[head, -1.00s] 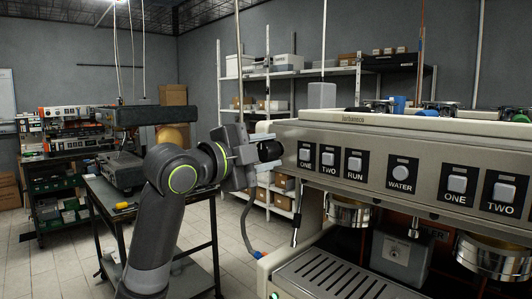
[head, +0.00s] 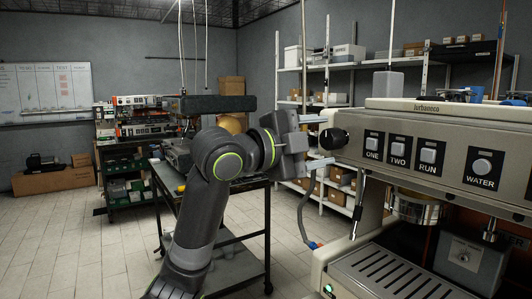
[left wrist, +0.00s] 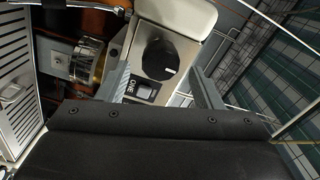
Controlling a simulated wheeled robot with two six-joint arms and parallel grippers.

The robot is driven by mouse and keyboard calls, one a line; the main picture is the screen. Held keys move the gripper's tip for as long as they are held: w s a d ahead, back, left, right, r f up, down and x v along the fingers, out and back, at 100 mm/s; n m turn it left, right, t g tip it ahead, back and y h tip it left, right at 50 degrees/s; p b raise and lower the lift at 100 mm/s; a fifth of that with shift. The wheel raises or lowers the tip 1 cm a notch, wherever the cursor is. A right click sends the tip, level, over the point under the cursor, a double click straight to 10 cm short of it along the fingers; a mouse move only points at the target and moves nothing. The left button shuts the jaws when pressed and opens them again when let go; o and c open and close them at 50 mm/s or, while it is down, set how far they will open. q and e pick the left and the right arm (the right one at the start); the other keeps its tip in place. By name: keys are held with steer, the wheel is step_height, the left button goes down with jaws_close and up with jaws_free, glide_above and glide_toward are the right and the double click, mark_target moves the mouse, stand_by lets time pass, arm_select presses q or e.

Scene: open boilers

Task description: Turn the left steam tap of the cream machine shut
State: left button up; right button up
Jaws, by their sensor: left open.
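The left steam tap is a black round knob (head: 333,139) at the left end of the cream machine's front panel (head: 455,178). My left gripper (head: 322,140) is open, with one finger above the knob and one below it in the head view. In the left wrist view the knob (left wrist: 159,60) faces the camera, with a pale line near its edge. There the open fingers (left wrist: 160,88) lie to its left and right, and I see gaps between them and the knob. I cannot tell whether the fingertips reach past its face. My right gripper is not in view.
White buttons labelled ONE (head: 373,144), TWO and RUN sit just right of the knob. A drip tray (head: 385,278) lies below the panel. A dark work table (head: 236,262) stands behind my left arm. Shelves (head: 345,98) stand at the back.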

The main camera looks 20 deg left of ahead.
arm_select(q)
steer(key=b+v, duration=0.3)
steer(key=v, duration=1.1)
steer(key=shift+b, duration=0.3)
